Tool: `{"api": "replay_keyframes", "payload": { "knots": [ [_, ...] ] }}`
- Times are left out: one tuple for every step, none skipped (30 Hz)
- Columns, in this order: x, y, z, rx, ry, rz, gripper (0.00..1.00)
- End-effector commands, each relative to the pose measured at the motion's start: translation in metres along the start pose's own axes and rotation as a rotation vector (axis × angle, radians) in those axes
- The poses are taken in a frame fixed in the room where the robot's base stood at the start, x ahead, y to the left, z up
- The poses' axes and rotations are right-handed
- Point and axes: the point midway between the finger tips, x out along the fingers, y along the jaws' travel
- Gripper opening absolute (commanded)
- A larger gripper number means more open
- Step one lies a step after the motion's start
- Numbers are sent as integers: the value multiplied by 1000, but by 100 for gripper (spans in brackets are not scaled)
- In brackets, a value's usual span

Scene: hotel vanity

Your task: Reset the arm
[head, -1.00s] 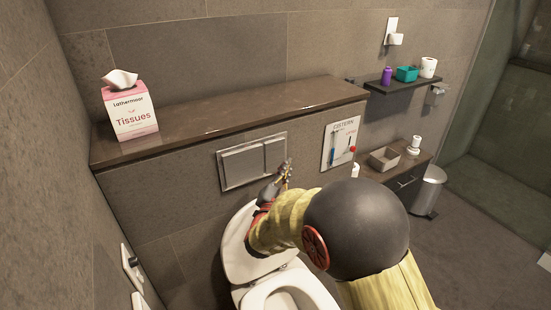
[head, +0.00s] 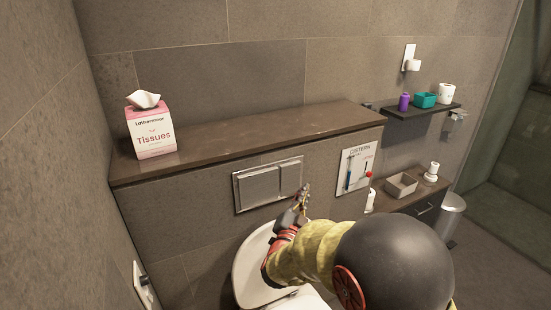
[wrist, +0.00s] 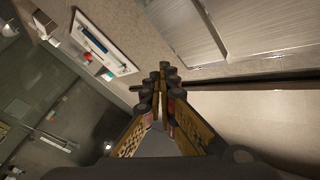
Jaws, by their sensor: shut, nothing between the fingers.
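My gripper (head: 304,190) is in front of the tiled cistern wall, just below the right end of the silver flush plate (head: 268,185). In the wrist view my gripper (wrist: 162,75) has its fingertips together with nothing held between them. The flush plate also shows at the top of the wrist view (wrist: 190,30). My yellow-sleeved arm reaches in from the lower right and hides part of the toilet (head: 250,270), whose raised pale lid stands below the gripper.
A tissue box (head: 150,130) stands on the brown ledge (head: 240,133). A cistern panel (head: 357,167) with a red knob is right of the flush plate. A shelf (head: 405,112) holds a purple bottle, a teal box and a roll. A bin (head: 451,215) stands at the right.

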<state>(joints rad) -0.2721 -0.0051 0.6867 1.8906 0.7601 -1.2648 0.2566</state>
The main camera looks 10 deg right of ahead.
Motion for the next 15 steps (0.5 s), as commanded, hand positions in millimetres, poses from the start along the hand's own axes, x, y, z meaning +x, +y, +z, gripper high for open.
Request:
{"api": "replay_keyframes", "payload": {
  "knots": [
    [2, -8, -8, 5, -27, -9, 0],
    [2, -13, -10, 5, -54, -13, 0],
    [2, -20, -14, 3, -97, -23, 0],
    [1, -25, -17, 0, -133, -30, 0],
    [0, -32, -21, -4, -173, -39, 0],
    [-4, -39, -25, -15, -231, -53, 0],
    [-8, -45, -28, -25, -273, -64, 0],
    [-13, -50, -32, -36, -316, -74, 0],
    [-21, -55, -36, -54, -371, -88, 0],
    [-28, -59, -40, -70, -412, -99, 0],
    [-35, -62, -44, -88, -453, -110, 0],
    [-46, -65, -49, -112, -507, -122, 0],
    [-56, -66, -53, -132, -546, -131, 0],
    [-66, -67, -57, -154, -584, -140, 0],
    [-79, -67, -63, -186, -634, -151, 0]
  ]
}}
